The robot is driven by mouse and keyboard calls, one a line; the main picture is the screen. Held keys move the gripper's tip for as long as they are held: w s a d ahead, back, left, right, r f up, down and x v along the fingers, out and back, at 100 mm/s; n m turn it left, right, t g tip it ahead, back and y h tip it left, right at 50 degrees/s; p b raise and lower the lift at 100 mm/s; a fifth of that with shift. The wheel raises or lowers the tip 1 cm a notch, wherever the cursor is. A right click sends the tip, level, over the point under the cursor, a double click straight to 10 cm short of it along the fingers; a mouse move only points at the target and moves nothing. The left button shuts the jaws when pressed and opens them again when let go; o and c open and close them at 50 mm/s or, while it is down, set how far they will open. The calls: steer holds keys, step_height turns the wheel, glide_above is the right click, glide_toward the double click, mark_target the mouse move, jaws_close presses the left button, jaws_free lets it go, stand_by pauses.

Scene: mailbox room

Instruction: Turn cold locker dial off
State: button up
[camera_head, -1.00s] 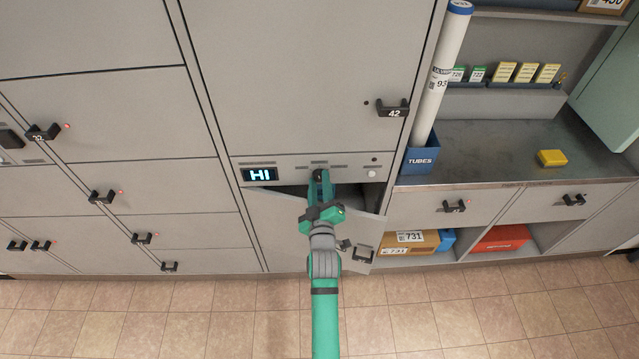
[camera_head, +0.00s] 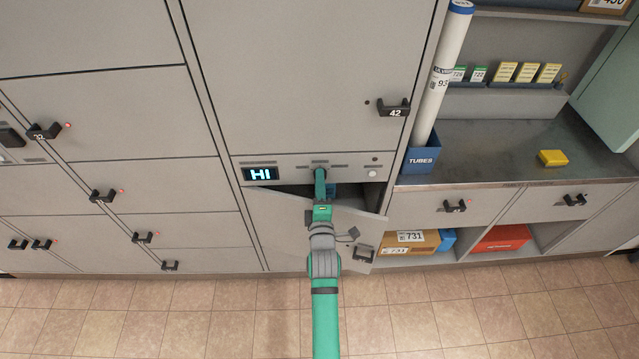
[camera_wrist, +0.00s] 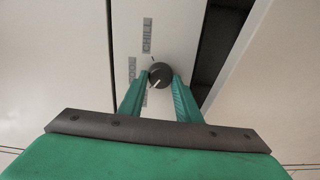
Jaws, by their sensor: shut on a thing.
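The dial is a small dark round knob (camera_wrist: 160,75) with a pale pointer line, on the grey panel of the locker. In the wrist view it sits between the fingertips of my gripper (camera_wrist: 161,84), which is shut on it. In the head view my gripper (camera_head: 320,172) reaches the panel and mostly covers the dial. Grey labels lie around the knob, one reading CHILL (camera_wrist: 147,35); another is partly covered.
A lower locker door (camera_head: 310,232) stands ajar below the panel, close under my gripper. A closed door with handle 42 (camera_head: 394,108) is above. A blue TUBES box (camera_head: 421,160) stands to the right. The tiled floor in front is clear.

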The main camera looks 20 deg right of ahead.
steer(key=shift+a+n, duration=0.15)
steer(key=shift+n, duration=0.25)
steer(key=o, duration=1)
steer(key=v, duration=1)
steer(key=shift+s, duration=0.4)
